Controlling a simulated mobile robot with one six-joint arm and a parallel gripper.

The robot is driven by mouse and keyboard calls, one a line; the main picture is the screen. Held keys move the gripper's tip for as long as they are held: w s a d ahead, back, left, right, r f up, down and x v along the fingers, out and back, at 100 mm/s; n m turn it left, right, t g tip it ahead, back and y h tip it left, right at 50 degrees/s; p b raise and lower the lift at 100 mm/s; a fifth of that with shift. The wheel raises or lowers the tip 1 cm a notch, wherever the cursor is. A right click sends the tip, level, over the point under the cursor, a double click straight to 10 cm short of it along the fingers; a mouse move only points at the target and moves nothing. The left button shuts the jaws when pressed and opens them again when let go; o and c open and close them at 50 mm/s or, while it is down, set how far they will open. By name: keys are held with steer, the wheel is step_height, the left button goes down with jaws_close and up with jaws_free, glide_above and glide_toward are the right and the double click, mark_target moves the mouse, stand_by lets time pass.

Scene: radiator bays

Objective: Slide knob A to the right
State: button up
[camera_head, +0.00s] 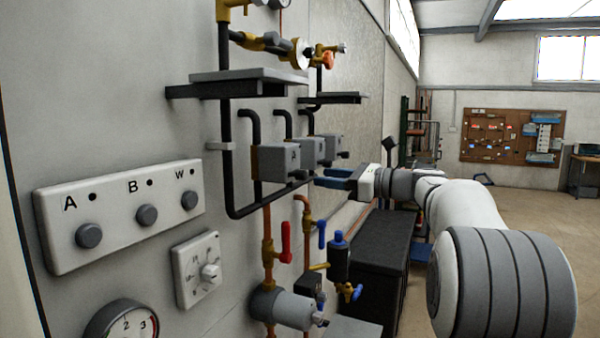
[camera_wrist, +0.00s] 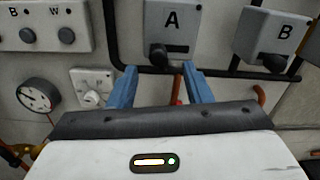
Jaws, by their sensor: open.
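Knob A (camera_wrist: 157,56) is a dark knob at the left end of a horizontal slot on a grey box marked A (camera_wrist: 171,20). The same box (camera_head: 277,162) shows on the wall pipes in the head view, where its knob is small and hard to make out. My gripper (camera_wrist: 158,68) has two blue fingers, spread apart with nothing between them. In the wrist view knob A appears just beyond the gap between the fingertips, and I see no contact. In the head view my gripper (camera_head: 328,177) is in front of the row of boxes.
A box marked B (camera_wrist: 276,38) with its own dark knob is to the right of A. A wall panel (camera_head: 120,213) carries round buttons marked A, B and W. Pipes, a red-handled valve (camera_head: 285,242) and a dark cabinet (camera_head: 372,255) are below the boxes.

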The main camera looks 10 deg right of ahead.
mark_target(306, 175)
steer(key=p+x, duration=0.1)
steer(key=x, duration=0.5)
steer(key=shift+w+a, duration=0.2)
steer(key=shift+a, duration=0.15)
jaws_close()
